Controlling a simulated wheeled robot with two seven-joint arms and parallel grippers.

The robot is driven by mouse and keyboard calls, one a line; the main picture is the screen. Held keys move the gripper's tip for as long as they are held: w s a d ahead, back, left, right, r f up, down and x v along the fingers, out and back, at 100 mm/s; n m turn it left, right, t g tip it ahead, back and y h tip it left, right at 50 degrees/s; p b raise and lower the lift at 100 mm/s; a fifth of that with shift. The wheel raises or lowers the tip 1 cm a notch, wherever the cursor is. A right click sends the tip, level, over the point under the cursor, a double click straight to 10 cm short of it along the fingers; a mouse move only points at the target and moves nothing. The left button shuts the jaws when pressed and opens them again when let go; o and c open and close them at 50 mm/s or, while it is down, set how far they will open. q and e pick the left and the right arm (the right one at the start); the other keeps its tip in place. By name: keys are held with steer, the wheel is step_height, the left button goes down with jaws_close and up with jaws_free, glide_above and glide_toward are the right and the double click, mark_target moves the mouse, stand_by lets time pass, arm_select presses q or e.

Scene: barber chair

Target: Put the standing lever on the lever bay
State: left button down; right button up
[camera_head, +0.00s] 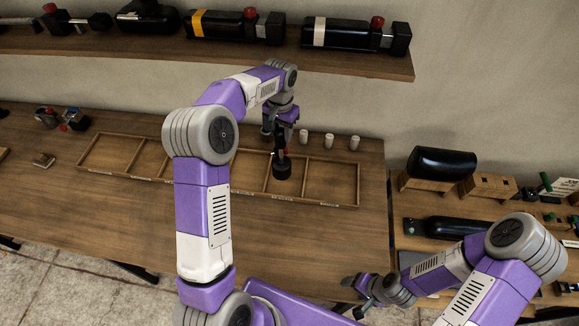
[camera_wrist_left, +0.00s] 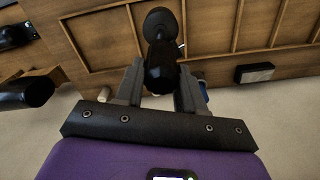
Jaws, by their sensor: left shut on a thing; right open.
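My left gripper (camera_head: 281,128) is shut on the dark standing lever (camera_head: 282,164), which hangs roughly upright below it. The lever also shows between the two fingers in the left wrist view (camera_wrist_left: 162,68), with a round dark end beyond them. The lever's lower end appears within one of the right-hand compartments of the wooden divided tray (camera_head: 330,203). I cannot tell whether it touches the tray floor. The tray's small front labels are unreadable, so I cannot tell which compartment is the lever bay. My right gripper (camera_head: 368,294) is open and empty, low near the table's front edge.
Several white pegs, one (camera_head: 328,140) among them, stand behind the tray. A wall shelf (camera_head: 250,58) above carries black cylinders. The right-hand bench holds a black cylinder (camera_head: 441,163) on a wooden stand. The other visible tray compartments look empty.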

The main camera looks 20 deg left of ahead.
mark_target(282, 151)
arm_select(q)
step_height(282, 151, down, 9)
steer(key=shift+f+p, duration=0.2)
steer(key=shift+p, duration=0.25)
arm_select(e)
steer(key=shift+r, duration=0.5)
arm_select(q)
steer(key=shift+f, duration=0.15)
steer(key=shift+f, duration=0.2)
arm_select(e)
steer(key=shift+f, duration=0.2)
arm_select(q)
steer(key=c, duration=0.7)
jaws_free()
arm_select(e)
steer(key=shift+r, duration=0.1)
arm_select(q)
steer(key=shift+o, duration=0.2)
steer(key=shift+r, duration=0.1)
